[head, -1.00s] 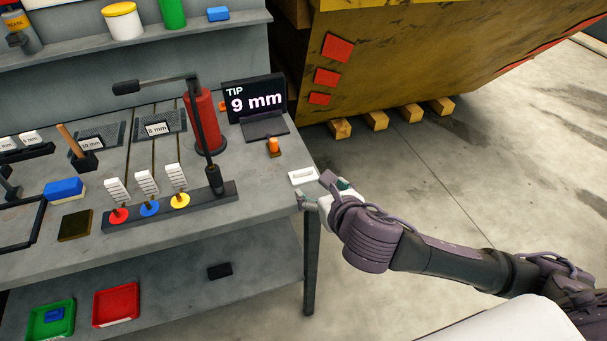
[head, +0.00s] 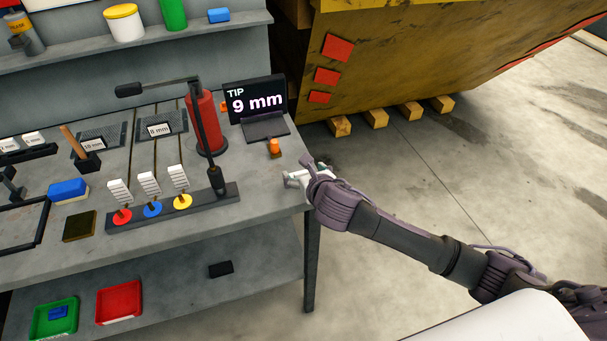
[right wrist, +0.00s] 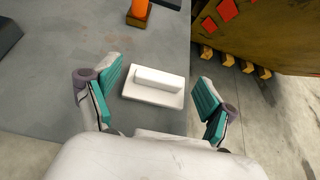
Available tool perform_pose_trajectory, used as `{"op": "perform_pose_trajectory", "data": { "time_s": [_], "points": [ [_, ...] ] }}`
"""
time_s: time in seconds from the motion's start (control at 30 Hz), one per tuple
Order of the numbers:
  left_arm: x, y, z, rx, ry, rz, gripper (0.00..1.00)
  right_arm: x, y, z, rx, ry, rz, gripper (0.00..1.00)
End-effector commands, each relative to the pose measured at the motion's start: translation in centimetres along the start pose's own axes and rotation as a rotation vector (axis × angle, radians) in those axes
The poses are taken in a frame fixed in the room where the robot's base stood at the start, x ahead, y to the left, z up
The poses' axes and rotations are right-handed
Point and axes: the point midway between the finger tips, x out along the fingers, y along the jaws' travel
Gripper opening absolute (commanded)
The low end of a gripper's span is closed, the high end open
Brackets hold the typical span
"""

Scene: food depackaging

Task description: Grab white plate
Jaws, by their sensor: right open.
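The white plate (right wrist: 151,96) lies on the grey workbench near its right edge. It is a small flat rectangle with a raised bar along its top. In the right wrist view it sits between the two teal-padded fingers of my right gripper (right wrist: 162,98), apart from both, closer to the left finger. In the head view my right gripper (head: 298,174) is at the bench's right edge and largely hides the plate. My right gripper is open and empty. My left gripper is not in view.
An orange-topped object (head: 274,147) stands just behind the gripper on the bench (head: 255,190). A black display reading 9 mm (head: 256,100) and a red cylinder (head: 207,125) stand further back. A rack with colored discs (head: 172,208) is to the left. The bench edge drops off at right.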

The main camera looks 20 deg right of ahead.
Motion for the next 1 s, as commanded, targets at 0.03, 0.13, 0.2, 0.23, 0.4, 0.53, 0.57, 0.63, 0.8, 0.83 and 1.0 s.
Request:
{"op": "perform_pose_trajectory", "data": {
  "time_s": [0.03,0.13,0.2,0.23,0.4,0.53,0.57,0.63,0.8,0.83,1.0],
  "points": [
    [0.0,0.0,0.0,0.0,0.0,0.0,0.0,0.0,0.0,0.0,0.0,-0.001,0.0,0.83],
    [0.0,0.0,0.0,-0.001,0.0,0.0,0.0,0.0,0.0,0.0,0.0,-0.001,0.0,0.83],
    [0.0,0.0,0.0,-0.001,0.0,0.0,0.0,0.0,0.0,0.0,0.0,0.0,0.0,0.72],
    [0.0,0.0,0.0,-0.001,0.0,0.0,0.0,0.0,0.0,0.0,0.0,0.0,0.0,0.67],
    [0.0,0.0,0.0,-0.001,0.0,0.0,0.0,-0.1,0.0,0.0,0.0,0.0,0.0,0.38],
    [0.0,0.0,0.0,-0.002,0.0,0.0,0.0,-0.1,0.0,0.0,0.0,0.0,0.0,0.17],
    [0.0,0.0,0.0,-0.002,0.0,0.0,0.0,-0.1,0.0,0.0,0.0,-0.001,0.0,0.14],
    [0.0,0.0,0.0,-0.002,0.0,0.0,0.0,-0.1,0.0,0.0,0.0,-0.001,0.0,0.14],
    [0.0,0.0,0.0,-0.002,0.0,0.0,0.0,-0.1,0.0,0.1,0.0,-0.001,0.0,0.14],
    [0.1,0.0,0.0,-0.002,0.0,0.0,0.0,-0.1,0.0,0.2,0.0,-0.001,0.0,0.14],
    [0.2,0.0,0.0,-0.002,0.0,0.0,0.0,-0.7,0.0,1.4,-0.001,-0.005,0.0,0.14]
  ]
}}
